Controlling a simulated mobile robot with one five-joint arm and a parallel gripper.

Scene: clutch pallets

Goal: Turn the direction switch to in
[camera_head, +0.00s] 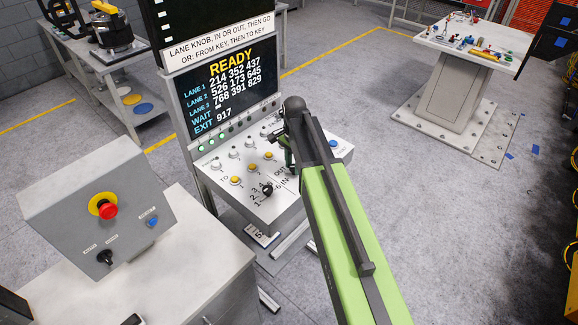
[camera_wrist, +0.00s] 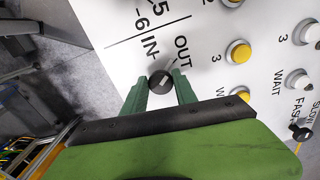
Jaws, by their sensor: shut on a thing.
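The direction switch (camera_wrist: 160,82) is a round black knob with a light pointer mark. It sits on the white panel below the IN and OUT labels in the wrist view. Its mark slants up and right, toward the OUT side. My gripper (camera_wrist: 160,76) has its two green fingers on either side of the knob, shut on it. In the head view my gripper (camera_head: 288,150) is over the right part of the sloped panel (camera_head: 228,196), and my green arm hides the switch there.
A black lane knob (camera_head: 267,189) with numbers is to the left, near yellow buttons (camera_head: 236,181). The screen (camera_head: 232,85) reads READY. A red stop button (camera_head: 109,210) is on a box at the left. The wrist view shows a black SLOW/FAST knob (camera_wrist: 301,131) at the right.

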